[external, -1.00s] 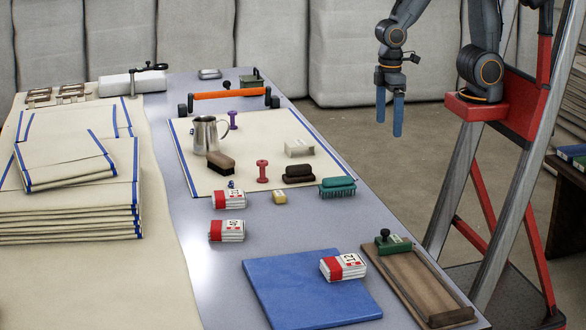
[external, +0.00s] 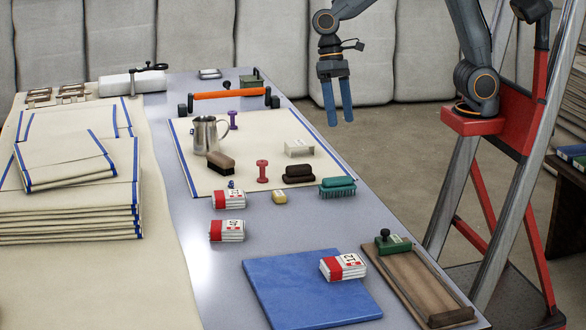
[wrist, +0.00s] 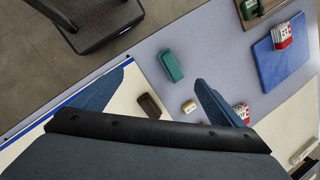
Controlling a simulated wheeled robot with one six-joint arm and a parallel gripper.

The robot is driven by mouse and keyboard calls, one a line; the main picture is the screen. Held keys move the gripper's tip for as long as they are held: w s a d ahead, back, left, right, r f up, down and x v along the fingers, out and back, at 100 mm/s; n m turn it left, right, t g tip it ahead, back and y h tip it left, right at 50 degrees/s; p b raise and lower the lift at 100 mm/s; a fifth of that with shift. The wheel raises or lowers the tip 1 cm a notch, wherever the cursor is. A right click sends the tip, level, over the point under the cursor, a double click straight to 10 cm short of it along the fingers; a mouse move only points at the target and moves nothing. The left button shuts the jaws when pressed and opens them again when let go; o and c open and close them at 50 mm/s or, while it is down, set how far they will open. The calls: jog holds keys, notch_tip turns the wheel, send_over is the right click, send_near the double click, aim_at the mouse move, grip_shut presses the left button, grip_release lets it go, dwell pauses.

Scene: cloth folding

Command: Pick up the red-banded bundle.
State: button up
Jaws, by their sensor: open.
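Three white folded bundles with red bands show in the external view. One bundle (external: 344,267) lies on the blue mat (external: 290,297); another (external: 227,231) lies on the bare table left of the mat; the third (external: 229,200) lies behind that one, near the cream cloth's front edge. In the wrist view the mat bundle (wrist: 282,37) is at upper right, and another red-banded bundle (wrist: 242,112) is partly hidden by a finger. My gripper (external: 340,112) is open and empty, pointing down, high up and well apart from all the bundles.
A teal brush (external: 337,187), dark brush (external: 298,172), yellow block (external: 279,197), red spool (external: 262,171) and metal jug (external: 208,134) stand around the cream cloth. Folded cloths (external: 70,212) are stacked left.

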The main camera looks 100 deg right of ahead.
jog(key=w+d+m+t+y+b, duration=0.1)
jog(key=w+d+m+y+b, duration=0.2)
jog(key=w, duration=0.7)
jog(key=w+d+m+y+b, duration=0.1)
jog(key=w+m+y+b, duration=0.3)
jog(key=w, duration=0.7)
jog(key=w+d+m+t+y+b, duration=0.1)
jog(key=w+d+m+y+b, duration=0.3)
jog(key=w, duration=0.6)
jog(key=h+p, duration=0.1)
jog(key=p, duration=0.1)
send_near(228, 192)
jog(key=shift+m, duration=0.3)
jog(key=x, duration=1.1)
jog(key=shift+a, duration=0.1)
jog(key=shift+c, duration=0.4)
jog(key=c, duration=1.1)
